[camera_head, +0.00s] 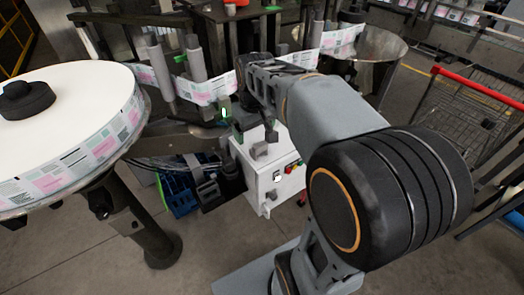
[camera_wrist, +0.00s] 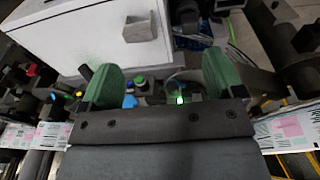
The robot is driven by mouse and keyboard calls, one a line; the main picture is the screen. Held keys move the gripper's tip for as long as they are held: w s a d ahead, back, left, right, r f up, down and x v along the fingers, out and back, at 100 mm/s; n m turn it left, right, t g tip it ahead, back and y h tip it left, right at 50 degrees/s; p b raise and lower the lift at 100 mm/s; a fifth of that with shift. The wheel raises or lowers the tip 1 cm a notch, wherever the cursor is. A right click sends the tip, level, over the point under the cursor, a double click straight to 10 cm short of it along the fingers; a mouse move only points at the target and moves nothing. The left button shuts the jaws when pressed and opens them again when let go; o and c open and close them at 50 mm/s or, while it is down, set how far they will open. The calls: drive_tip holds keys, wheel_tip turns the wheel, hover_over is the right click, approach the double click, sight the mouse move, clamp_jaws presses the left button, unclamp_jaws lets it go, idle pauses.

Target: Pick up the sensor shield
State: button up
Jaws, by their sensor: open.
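A small grey open-fronted piece, which may be the sensor shield (camera_wrist: 138,27), sits on the white cabinet in the wrist view. It also seems to show above the cabinet in the head view (camera_head: 259,151). I cannot tell for sure that it is the shield.
The white cabinet (camera_head: 284,188) has coloured buttons. A large white reel (camera_head: 70,85) with a label band stands at left. The label web (camera_head: 208,91) runs across the machine. Blue crates (camera_head: 180,195) stand on the floor below. A red-handled cart (camera_head: 465,110) is at right.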

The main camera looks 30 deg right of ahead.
drive_tip(key=g, duration=0.2)
hover_over(260, 151)
drive_tip(key=w, duration=0.1)
drive_tip(key=shift+w+d+f+n+b, duration=0.1)
drive_tip(key=shift+f+n+b, duration=0.1)
drive_tip(key=shift+f, duration=0.45)
drive_tip(key=shift+w+d+f+n+b, duration=0.1)
drive_tip(key=shift+f+b, duration=0.05)
drive_tip(key=shift+f, duration=0.45)
wheel_tip(260, 151, down, 7)
drive_tip(key=shift+d+r, duration=0.1)
drive_tip(key=shift+r, duration=0.05)
drive_tip(key=shift+s+f+p, duration=0.1)
drive_tip(key=shift+f+p, duration=0.45)
drive_tip(key=shift+f, duration=2.7)
drive_tip(key=shift+c, duration=0.3)
drive_tip(key=c, duration=1)
